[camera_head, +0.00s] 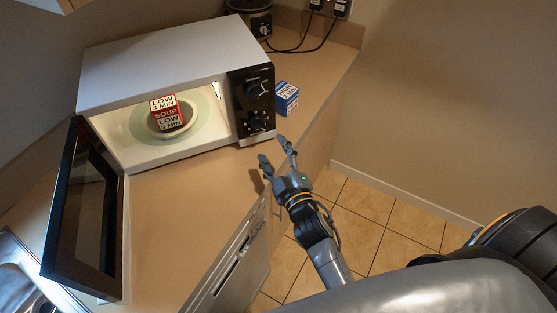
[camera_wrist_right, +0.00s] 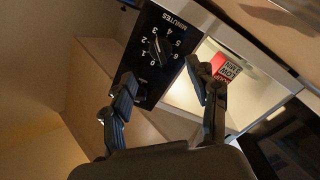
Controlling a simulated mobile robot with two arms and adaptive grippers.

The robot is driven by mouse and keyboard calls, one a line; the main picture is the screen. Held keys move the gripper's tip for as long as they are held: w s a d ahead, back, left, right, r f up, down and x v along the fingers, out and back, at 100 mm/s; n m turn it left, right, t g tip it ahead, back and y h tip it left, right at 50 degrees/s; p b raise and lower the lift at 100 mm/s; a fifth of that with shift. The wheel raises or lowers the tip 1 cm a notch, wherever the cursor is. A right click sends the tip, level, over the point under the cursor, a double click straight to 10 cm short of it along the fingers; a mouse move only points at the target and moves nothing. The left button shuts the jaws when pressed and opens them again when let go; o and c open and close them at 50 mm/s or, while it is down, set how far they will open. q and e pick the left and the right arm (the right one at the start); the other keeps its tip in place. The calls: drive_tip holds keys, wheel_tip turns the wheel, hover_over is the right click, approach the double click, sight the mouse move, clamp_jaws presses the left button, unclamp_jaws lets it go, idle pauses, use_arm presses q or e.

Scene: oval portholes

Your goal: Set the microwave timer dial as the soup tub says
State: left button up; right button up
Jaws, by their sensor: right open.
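The soup tub (camera_head: 165,114) is red and white and stands inside the open microwave on its turntable. Its labels read "LOW 3 MIN" and "SOUP". It also shows in the right wrist view (camera_wrist_right: 224,67). The timer dial (camera_wrist_right: 157,45) is black, under the word "MINUTES", with numbers from 0 to 6 around it. I cannot tell its exact setting. The control panel (camera_head: 240,98) is at the microwave's right side. My right gripper (camera_head: 276,152) is open and empty, in front of the panel's lower end, apart from the dial. My left gripper is out of view.
The microwave (camera_head: 165,60) door (camera_head: 85,215) hangs open at left. A dark appliance (camera_head: 257,22) with cords is behind. The counter front (camera_head: 165,220) is bare.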

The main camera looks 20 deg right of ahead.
drive_tip(key=shift+s, duration=1.65)
